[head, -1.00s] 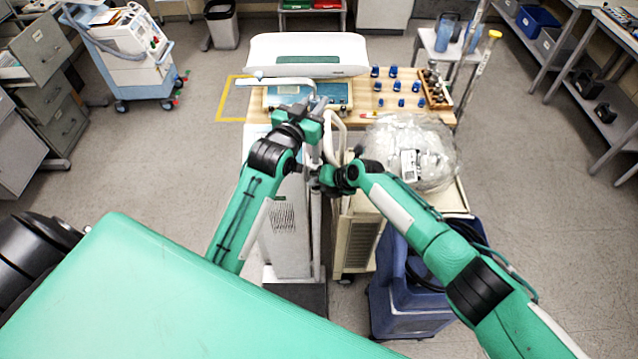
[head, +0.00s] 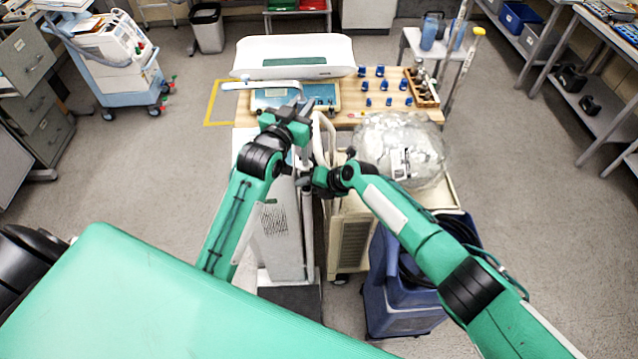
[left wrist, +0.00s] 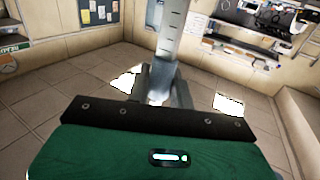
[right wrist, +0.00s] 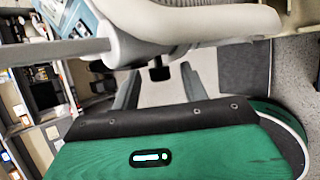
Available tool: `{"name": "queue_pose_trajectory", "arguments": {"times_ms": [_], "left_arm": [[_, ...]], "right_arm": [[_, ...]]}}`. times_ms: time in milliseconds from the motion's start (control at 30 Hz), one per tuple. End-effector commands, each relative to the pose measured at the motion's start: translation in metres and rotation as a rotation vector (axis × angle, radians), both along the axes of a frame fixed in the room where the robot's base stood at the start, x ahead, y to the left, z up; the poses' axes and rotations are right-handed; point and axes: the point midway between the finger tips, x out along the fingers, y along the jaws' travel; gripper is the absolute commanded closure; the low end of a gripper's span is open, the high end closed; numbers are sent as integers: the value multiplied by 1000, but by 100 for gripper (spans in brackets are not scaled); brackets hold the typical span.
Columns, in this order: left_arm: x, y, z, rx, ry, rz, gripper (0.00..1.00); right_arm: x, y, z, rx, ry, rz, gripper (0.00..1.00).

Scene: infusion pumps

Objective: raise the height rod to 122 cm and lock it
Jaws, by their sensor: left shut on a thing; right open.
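The height rod (left wrist: 172,30) is a pale upright bar with dark graduation marks in the left wrist view. I cannot read its numbers. My left gripper (left wrist: 163,84) is shut on it. In the head view this gripper (head: 299,108) is just below the rod's pale headpiece (head: 268,86). In the right wrist view a small black knob (right wrist: 160,71) sticks out below a white collar with a grey bar (right wrist: 60,52). My right gripper (right wrist: 160,84) is open, with the knob between and just beyond its fingertips. In the head view my right gripper (head: 306,182) is lower, beside the scale's column.
A white baby scale (head: 295,62) and a wooden board with blue knobs (head: 388,88) lie behind the arms. A clear plastic bag (head: 400,150) sits on a beige cart right of my grippers. A blue bin-like unit (head: 400,300) stands below. Floor at left is clear.

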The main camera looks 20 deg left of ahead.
Motion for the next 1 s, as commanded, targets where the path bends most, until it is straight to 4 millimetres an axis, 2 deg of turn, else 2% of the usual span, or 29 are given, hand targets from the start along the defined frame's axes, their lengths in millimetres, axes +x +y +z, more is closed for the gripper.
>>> {"name": "queue_pose_trajectory", "arguments": {"times_ms": [267, 800, 1000], "left_arm": [[0, 0, 1, 1, -3, 1, 100], [0, 0, 1, 1, -3, 0, 100], [0, 0, 1, 1, -3, 0, 100]], "right_arm": [[-1, -17, 15, 0, -1, 1, 55], [-7, -73, 69, 0, -2, -1, 55], [-9, -83, 80, -1, 0, 0, 55]]}}
